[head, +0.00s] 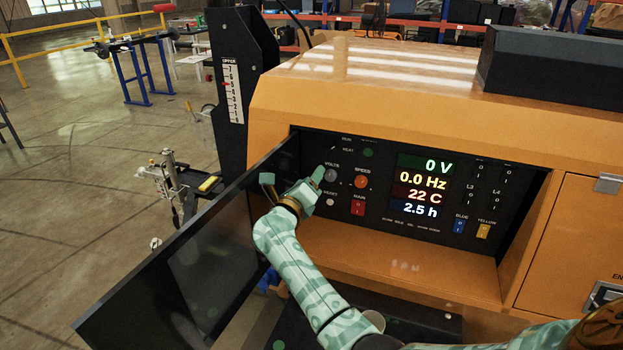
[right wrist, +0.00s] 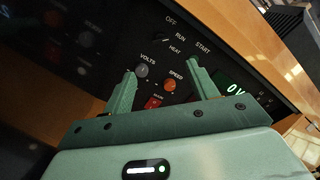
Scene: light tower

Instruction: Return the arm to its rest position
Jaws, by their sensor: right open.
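My right arm reaches up from the bottom of the head view. Its right gripper (head: 302,188) is in front of the black control panel (head: 385,220), at the panel's left part. In the right wrist view its two fingers (right wrist: 161,70) are spread and nothing is held. The grey volts knob (right wrist: 141,71) and the orange speed knob (right wrist: 170,85) show between the fingers, apart from them as far as I can tell. The red main switch (head: 358,208) sits below the speed knob. My left gripper is not in view.
An open dark door (head: 185,255) stands to the left of the panel, close to my right forearm. The orange housing (head: 400,85) surrounds the panel recess. The display (head: 422,187) reads 0 V, 0.0 Hz, 22 C and 2.5 h. A black mast (head: 240,60) stands behind the door.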

